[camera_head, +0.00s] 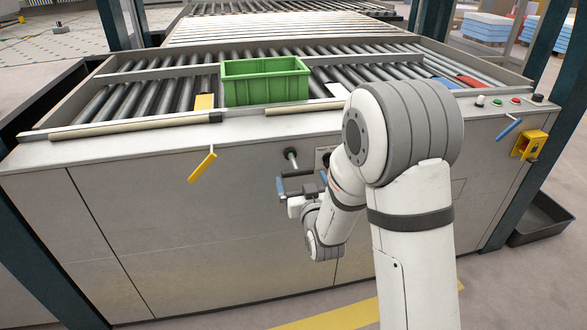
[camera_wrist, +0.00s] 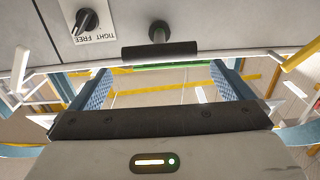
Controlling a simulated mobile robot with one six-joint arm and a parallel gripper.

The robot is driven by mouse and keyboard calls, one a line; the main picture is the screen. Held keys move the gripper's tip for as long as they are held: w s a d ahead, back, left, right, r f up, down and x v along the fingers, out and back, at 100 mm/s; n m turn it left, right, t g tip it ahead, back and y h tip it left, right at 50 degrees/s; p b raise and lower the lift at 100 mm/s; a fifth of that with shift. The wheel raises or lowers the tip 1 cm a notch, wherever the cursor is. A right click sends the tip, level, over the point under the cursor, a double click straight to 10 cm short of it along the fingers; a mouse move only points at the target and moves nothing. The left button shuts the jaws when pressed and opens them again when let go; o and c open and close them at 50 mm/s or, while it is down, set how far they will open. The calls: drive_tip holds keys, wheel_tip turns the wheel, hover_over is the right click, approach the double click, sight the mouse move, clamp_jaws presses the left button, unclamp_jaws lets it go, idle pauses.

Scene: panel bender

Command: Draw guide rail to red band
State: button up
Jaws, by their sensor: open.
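A pale bar that looks like the guide rail (camera_head: 160,73) runs across the rollers, behind a green crate (camera_head: 265,84). The red band (camera_head: 473,81) is at the right end of the roller bed, beside a blue band (camera_head: 447,84). A dark T-handle (camera_wrist: 160,51) on a short stem sticks out of the front panel. My gripper (camera_head: 301,183) is low in front of that panel, close to the handle. In the wrist view its blue-padded fingers (camera_wrist: 165,85) are apart with nothing between them, and the handle bar lies just beyond them.
A TIGHT/FREE knob (camera_wrist: 88,22) is beside the handle; its setting is unclear. A yellow lever (camera_head: 202,167) and a blue lever (camera_head: 509,129) jut from the front. Buttons (camera_head: 515,100) and a yellow box (camera_head: 529,145) are at right. A black tray (camera_head: 541,219) lies on the floor.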

sight(298, 171)
drive_tip(key=p+x, duration=0.1)
drive_tip(key=x, duration=0.6)
drive_tip(key=shift+w, duration=0.15)
